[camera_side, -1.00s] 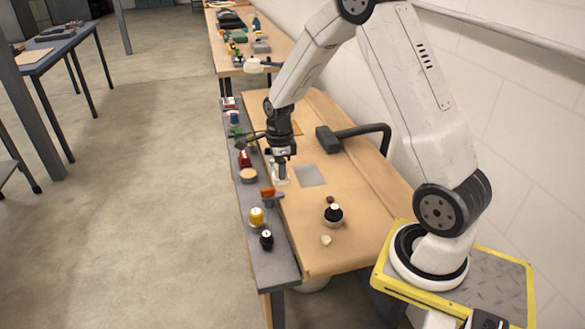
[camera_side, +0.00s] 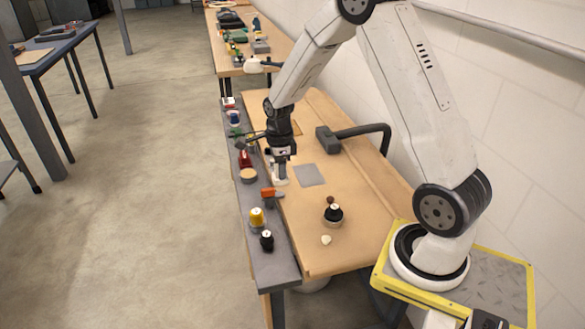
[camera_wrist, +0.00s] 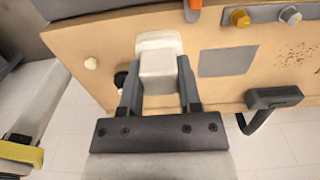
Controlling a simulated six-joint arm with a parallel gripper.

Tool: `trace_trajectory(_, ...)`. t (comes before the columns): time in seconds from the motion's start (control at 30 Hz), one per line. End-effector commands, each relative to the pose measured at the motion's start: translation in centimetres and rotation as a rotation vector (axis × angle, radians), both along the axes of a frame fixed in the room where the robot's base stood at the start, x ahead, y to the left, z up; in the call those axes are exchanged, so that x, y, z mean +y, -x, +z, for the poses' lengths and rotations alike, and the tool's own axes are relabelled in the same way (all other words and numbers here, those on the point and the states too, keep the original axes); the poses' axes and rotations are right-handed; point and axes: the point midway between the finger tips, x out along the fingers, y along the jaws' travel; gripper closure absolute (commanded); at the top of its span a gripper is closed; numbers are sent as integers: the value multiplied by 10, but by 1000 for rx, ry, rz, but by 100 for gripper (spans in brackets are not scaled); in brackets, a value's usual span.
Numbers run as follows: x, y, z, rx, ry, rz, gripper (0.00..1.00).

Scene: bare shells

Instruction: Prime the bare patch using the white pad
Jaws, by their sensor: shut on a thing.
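A white pad (camera_wrist: 158,42) with a pale block-shaped grip (camera_wrist: 158,72) is in my gripper (camera_wrist: 158,90). The fingers are shut on the two sides of the block. In the side view my gripper (camera_side: 281,168) points down at the tan panel, with the white pad (camera_side: 281,183) at its tip. The pad is at or just above the panel; I cannot tell if it touches. The bare patch (camera_side: 309,175) is a flat grey square just right of the pad. It also shows right of the pad in the wrist view (camera_wrist: 228,61), apart from it.
A dark bent handle (camera_side: 355,134) stands on the panel beyond the patch. A black knob (camera_side: 333,213) and a small pale knob (camera_side: 326,240) sit nearer my base. A grey ledge (camera_side: 270,262) along the left edge holds an orange-handled item (camera_side: 270,193) and several small coloured things.

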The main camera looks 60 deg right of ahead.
Motion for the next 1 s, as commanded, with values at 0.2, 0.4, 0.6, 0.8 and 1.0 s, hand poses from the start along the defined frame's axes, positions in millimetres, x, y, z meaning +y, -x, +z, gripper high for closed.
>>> trace_trajectory(0.2, -2, -4, 0, 0, 0, 0, 100)
trace_trajectory(0.4, -9, -20, -2, 0, 0, 0, 100)
trace_trajectory(0.6, -22, -48, -5, 0, 0, 0, 100)
trace_trajectory(0.8, -37, -79, -9, 0, 0, 0, 100)
trace_trajectory(1.0, -50, -107, -14, -1, 1, 0, 100)
